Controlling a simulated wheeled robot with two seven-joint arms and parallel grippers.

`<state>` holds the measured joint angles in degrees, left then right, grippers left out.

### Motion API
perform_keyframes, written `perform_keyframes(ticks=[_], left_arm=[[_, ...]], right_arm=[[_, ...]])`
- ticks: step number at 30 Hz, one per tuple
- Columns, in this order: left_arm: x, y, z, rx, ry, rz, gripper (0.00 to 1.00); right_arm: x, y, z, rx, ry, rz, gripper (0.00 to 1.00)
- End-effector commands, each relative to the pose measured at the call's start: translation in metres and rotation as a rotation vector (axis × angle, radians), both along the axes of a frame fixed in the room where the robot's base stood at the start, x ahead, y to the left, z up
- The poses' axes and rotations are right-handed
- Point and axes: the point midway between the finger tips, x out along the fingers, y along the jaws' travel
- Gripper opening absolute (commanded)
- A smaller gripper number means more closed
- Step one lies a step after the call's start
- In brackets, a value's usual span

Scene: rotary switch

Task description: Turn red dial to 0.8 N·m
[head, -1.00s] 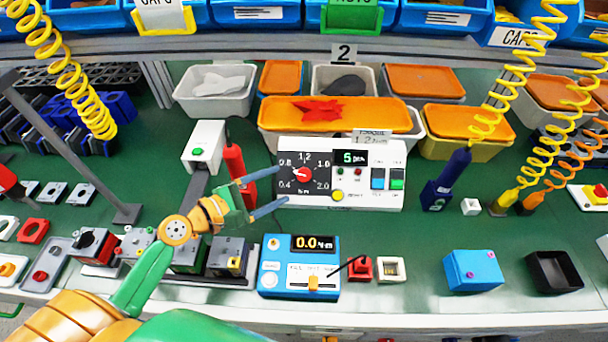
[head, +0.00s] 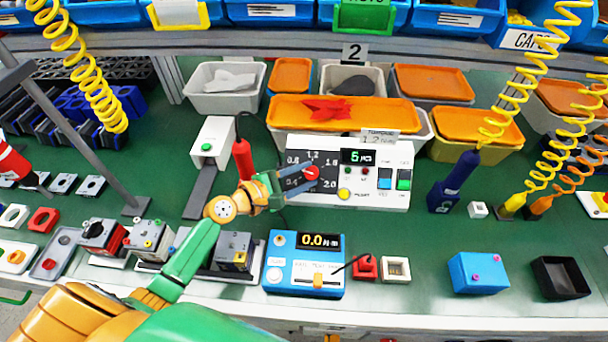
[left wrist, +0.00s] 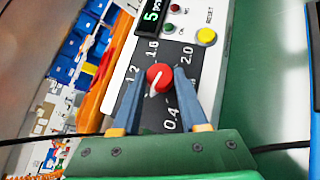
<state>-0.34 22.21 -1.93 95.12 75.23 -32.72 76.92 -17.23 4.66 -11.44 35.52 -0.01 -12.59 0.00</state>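The red dial (head: 311,172) sits on the dark scale plate of a white torque controller (head: 350,205). My left gripper (head: 308,175) has its two blue-grey fingers on either side of the dial. In the left wrist view, the red dial (left wrist: 160,77) lies between the fingertips of my left gripper (left wrist: 160,75), which look closed in against its sides. The dial's white pointer aims down and slightly left, between 0.4 and the finger-covered 0.8 area. The 1.2, 1.6 and 2.0 marks show. My right gripper is not in view.
A blue tester (head: 303,279) reading 0.0 stands in front of the controller. A red screwdriver (head: 242,160) hangs to its left, and a blue one (head: 455,180) to its right. Orange-lidded bins (head: 345,112) stand behind.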

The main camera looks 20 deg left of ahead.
Motion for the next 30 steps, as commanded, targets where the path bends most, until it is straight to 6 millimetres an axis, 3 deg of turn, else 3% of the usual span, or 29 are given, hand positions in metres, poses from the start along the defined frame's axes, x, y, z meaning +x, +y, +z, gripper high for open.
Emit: perform_keyframes(ticks=[4,9,18,19,22,30], left_arm=[[0.000,0.000,0.001,0.011,0.003,-0.010,0.00],[0.003,0.002,0.007,0.151,0.042,-0.155,0.00],[0.003,0.002,0.003,0.182,0.052,-0.188,0.00],[0.003,0.002,0.003,0.182,0.052,-0.188,0.46],[0.003,0.002,0.003,0.181,0.052,-0.188,0.73],[0.002,0.002,0.003,0.180,0.053,-0.187,0.73]], right_arm=[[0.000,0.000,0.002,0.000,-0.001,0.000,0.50],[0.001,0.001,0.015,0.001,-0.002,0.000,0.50],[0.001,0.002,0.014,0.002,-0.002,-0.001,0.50],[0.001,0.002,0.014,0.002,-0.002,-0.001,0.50],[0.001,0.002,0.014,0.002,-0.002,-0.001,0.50],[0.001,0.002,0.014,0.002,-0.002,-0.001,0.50]])
